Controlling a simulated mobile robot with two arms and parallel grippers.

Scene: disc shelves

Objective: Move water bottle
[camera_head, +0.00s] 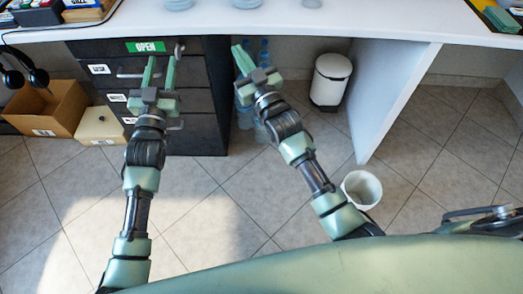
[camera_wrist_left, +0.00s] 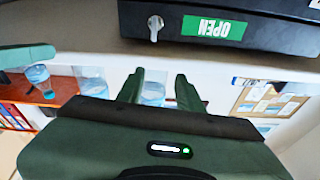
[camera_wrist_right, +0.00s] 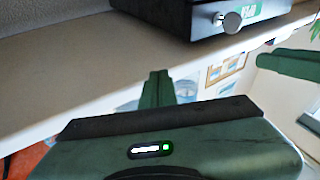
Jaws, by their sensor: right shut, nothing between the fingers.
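Clear, bluish water bottles (camera_head: 244,118) stand under the desk beside the drawer unit, partly hidden by my right arm. The bases of several clear vessels (camera_head: 247,3) show on the desk top at the upper edge. In the left wrist view, bluish bottles (camera_wrist_left: 92,82) appear upside down, and one bottle (camera_wrist_left: 153,93) shows between the fingers, beyond them. My left gripper (camera_head: 160,73) is open and empty in front of the drawers. My right gripper (camera_head: 242,60) is shut and empty, just right of the drawer unit, its fingers together in the right wrist view (camera_wrist_right: 157,88).
The dark drawer unit (camera_head: 205,100) has an OPEN label (camera_head: 146,47) and a key. The white desk (camera_head: 350,22) overhangs it. A cardboard box (camera_head: 45,108) and a cream box (camera_head: 101,126) lie left. A white bin (camera_head: 331,82) and bucket (camera_head: 361,189) stand right.

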